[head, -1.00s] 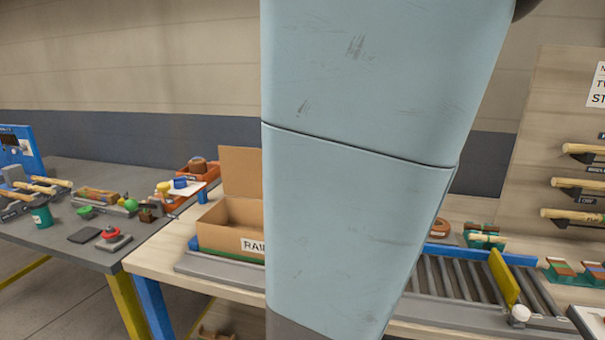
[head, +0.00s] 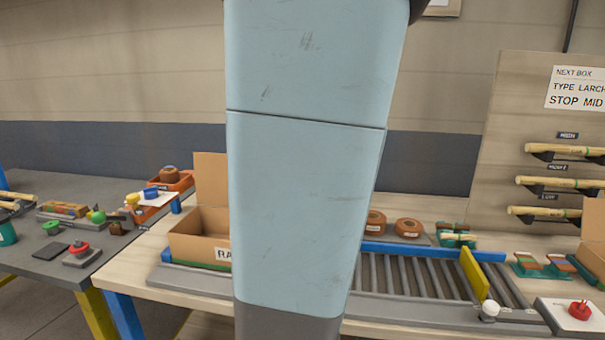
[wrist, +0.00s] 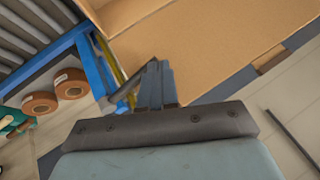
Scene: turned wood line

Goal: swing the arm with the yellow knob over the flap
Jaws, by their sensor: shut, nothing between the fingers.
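An open cardboard box (head: 196,245) with a partly hidden label stands on the bench, left of my arm link. One flap (head: 211,178) stands upright at its back. In the wrist view, brown cardboard (wrist: 205,50) fills the upper middle; I cannot tell which panel is which flap. My gripper (wrist: 154,68) is shut and empty, its fingertips in front of the cardboard in that view; contact cannot be told. A dark grey bar (wrist: 127,90) and a thin yellow strip (wrist: 119,73) show beside the fingers. I cannot make out a yellow knob. My arm link hides the middle of the head view.
A roller conveyor (head: 415,280) with a blue rail runs right of my arm. A yellow plate (head: 474,273) and a white knob (head: 490,309) are at its right part. Tape rolls (head: 408,228) lie behind it. A red button (head: 580,310) is at the right. A grey table (head: 30,265) holds clutter.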

